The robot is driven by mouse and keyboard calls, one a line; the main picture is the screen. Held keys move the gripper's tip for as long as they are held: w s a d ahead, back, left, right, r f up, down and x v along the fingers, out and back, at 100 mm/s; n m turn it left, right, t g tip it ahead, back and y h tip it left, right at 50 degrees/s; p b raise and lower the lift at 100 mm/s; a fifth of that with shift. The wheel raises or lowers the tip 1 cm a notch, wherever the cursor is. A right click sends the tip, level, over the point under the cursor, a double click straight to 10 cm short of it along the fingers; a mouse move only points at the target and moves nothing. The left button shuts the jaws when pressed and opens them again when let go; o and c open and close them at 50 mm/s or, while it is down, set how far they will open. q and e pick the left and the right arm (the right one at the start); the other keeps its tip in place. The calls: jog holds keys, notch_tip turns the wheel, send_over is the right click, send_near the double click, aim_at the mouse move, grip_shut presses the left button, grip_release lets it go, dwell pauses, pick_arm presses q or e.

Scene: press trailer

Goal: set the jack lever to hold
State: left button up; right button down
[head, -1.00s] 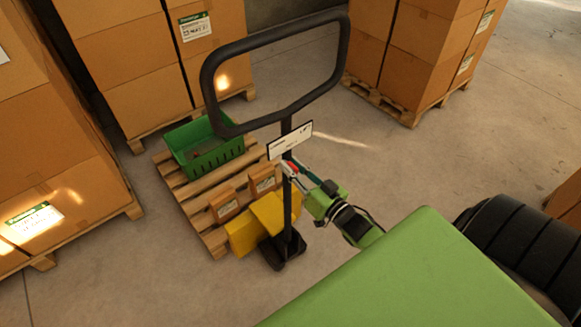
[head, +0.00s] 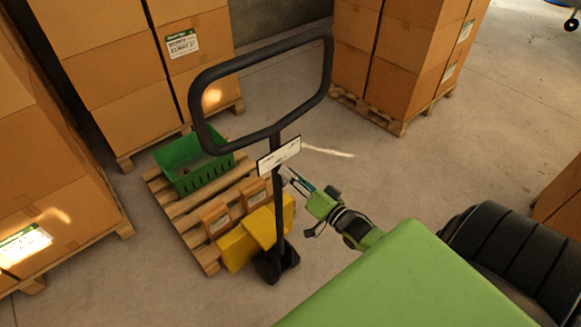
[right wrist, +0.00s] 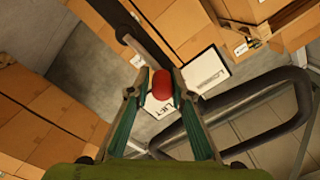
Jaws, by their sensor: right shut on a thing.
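The pallet jack has a black loop handle (head: 262,60) on an upright post, with a white label plate (head: 278,157) below the loop. The jack lever's red knob (right wrist: 161,84) sits between my right fingertips in the right wrist view, just in front of the white plate, where the word LIFT (right wrist: 158,108) shows. My right gripper (head: 292,177) reaches in from the right, just below the plate and beside the post; it is shut on the red knob. In the head view the knob is too small to make out. The lever's exact setting cannot be told. My left gripper is not in view.
The jack's yellow body (head: 255,238) stands at a wooden pallet (head: 183,212) carrying a green crate (head: 190,166) and small boxes. Stacked cartons on pallets stand left, behind and at back right (head: 400,60). The concrete floor right of the jack (head: 430,150) is clear.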

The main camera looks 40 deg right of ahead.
jog(key=shift+a+f, duration=0.2)
jog(key=shift+a, duration=0.1)
jog(key=c, duration=2)
grip_release()
jog(key=shift+o, duration=0.5)
jog(key=shift+r, duration=0.1)
jog(key=shift+s+d, duration=0.1)
jog(key=shift+s, duration=0.3)
jog(key=s, duration=1.1)
jog(key=shift+d, duration=0.4)
